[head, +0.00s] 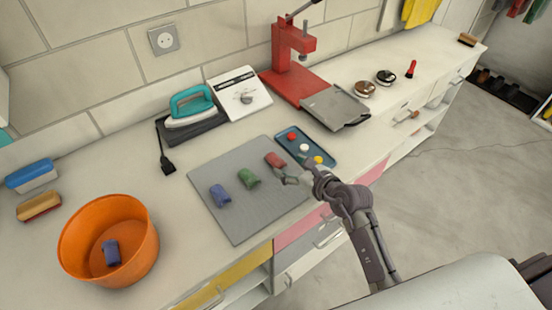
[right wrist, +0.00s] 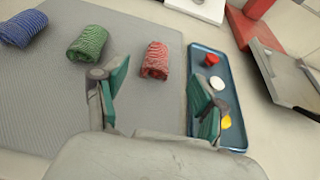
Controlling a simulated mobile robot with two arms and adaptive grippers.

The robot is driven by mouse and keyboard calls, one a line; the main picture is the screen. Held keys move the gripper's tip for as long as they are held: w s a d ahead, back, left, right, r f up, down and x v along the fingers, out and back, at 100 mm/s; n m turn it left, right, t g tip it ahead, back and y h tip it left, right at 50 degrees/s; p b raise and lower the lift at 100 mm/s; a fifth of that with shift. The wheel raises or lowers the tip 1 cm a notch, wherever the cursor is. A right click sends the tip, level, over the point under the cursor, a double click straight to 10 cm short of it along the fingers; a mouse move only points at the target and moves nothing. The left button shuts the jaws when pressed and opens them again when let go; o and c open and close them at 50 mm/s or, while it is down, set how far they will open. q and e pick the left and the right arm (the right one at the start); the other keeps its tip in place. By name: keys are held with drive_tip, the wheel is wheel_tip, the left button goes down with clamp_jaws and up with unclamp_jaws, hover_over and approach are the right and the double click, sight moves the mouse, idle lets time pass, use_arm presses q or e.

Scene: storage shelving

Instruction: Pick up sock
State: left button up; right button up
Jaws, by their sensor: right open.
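Three rolled socks lie on a grey mat (head: 222,172): a blue sock (head: 220,196), a green sock (head: 249,179) and a red sock (head: 274,161). Another dark blue sock (head: 111,253) lies inside an orange bowl (head: 148,270). My right gripper (head: 290,174) is over the right part of the mat, close to the red sock. In the right wrist view its fingers (right wrist: 158,98) are spread, with the red sock (right wrist: 155,60) ahead between them and nothing held. The green sock (right wrist: 87,43) is beyond the left finger. My left gripper is not in view.
A blue tray (head: 325,150) with red, white and yellow round pieces lies right of the mat, partly behind my right finger. Behind stand an iron (head: 192,107), a white scale (head: 240,92) and a red press (head: 292,70). Counter space between bowl and mat is clear.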

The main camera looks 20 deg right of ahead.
sight(282, 164)
drive_tip(key=x, duration=0.3)
drive_tip(key=p+x, duration=0.1)
drive_tip(key=x, duration=0.2)
drive_tip(key=shift+w+a+f, duration=0.1)
drive_tip(key=shift+w+f, duration=0.05)
drive_tip(key=shift+f, duration=0.2)
drive_tip(key=shift+r, duration=0.1)
drive_tip(key=shift+c, duration=1.2)
drive_tip(key=c, duration=0.8)
